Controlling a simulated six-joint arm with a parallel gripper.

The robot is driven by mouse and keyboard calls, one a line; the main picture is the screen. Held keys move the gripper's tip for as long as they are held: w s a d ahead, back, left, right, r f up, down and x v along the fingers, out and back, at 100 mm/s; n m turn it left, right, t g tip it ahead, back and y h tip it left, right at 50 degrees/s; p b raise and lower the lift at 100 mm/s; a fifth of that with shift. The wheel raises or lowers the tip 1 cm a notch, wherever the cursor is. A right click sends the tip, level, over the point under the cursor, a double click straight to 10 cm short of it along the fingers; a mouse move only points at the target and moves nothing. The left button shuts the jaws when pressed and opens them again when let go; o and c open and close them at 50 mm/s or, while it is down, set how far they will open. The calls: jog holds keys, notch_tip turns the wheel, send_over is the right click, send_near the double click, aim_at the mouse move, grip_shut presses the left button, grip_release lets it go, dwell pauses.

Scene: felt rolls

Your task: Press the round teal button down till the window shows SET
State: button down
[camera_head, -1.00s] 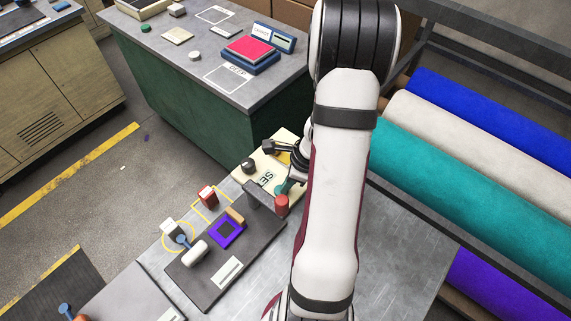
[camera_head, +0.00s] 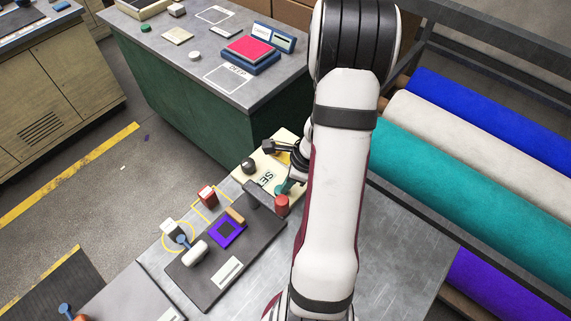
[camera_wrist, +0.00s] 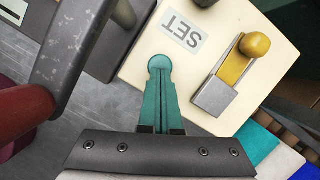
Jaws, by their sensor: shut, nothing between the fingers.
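A cream panel (camera_head: 284,141) lies past the black board, partly under my arm. Its light rectangle reads SET (camera_wrist: 182,30), upside down in the wrist view; in the head view only part of the word (camera_head: 266,180) shows. My gripper (camera_wrist: 160,76) is shut and empty, its long teal fingers together over the panel, just below the lettering in the wrist view. A rounded teal end (camera_wrist: 158,62), seemingly the round button, shows at the fingertips and is mostly covered by them. I cannot tell whether they touch or how far down it is.
A yellow-knobbed lever (camera_wrist: 254,45) stands beside the fingers. A dark knob (camera_head: 248,165) and a red cylinder (camera_head: 282,204) with a dark bar are close by. The black board (camera_head: 205,285) carries a purple square (camera_head: 227,232). Felt rolls (camera_head: 450,190) lie at right.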

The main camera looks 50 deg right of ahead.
notch_tip(320, 180, up, 6)
dwell(0.4)
jog(key=v, duration=1.6)
jog(key=w+a+n+g, duration=0.2)
jog(key=a+n, duration=1.1)
jog(key=a, duration=0.3)
jog(key=s+a+f+n+g, duration=0.1)
jog(key=s+a+f+n, duration=0.2)
jog(key=s+a+n, duration=0.4)
jog(key=a+n, duration=0.5)
jog(key=shift+s, duration=0.4)
